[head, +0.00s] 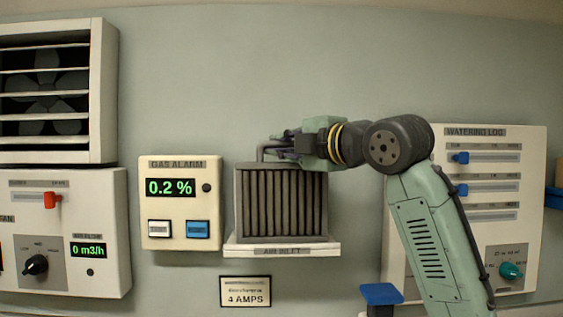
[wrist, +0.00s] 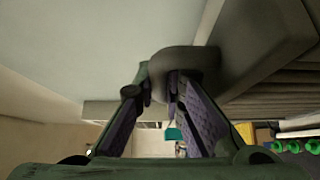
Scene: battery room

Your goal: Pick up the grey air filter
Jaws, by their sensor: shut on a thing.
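The grey air filter (head: 282,203) is a pleated, framed block in the head view, upright on the air inlet ledge (head: 282,250) against the wall. A grey handle (head: 262,150) rises from its top edge. My gripper (head: 280,146) reaches in from the right, above the filter, and is shut on the handle. In the wrist view, the handle (wrist: 185,62) lies between the fingertips of my gripper (wrist: 160,85), and the filter's frame and pleats (wrist: 275,60) fill the upper right. The fingers partly hide the handle.
The gas alarm panel (head: 181,203) is close to the filter's left. The watering log panel (head: 500,200) is on the right, behind my arm. A fan box (head: 58,90) and its control panel (head: 65,230) are at the far left. The wall above the filter is clear.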

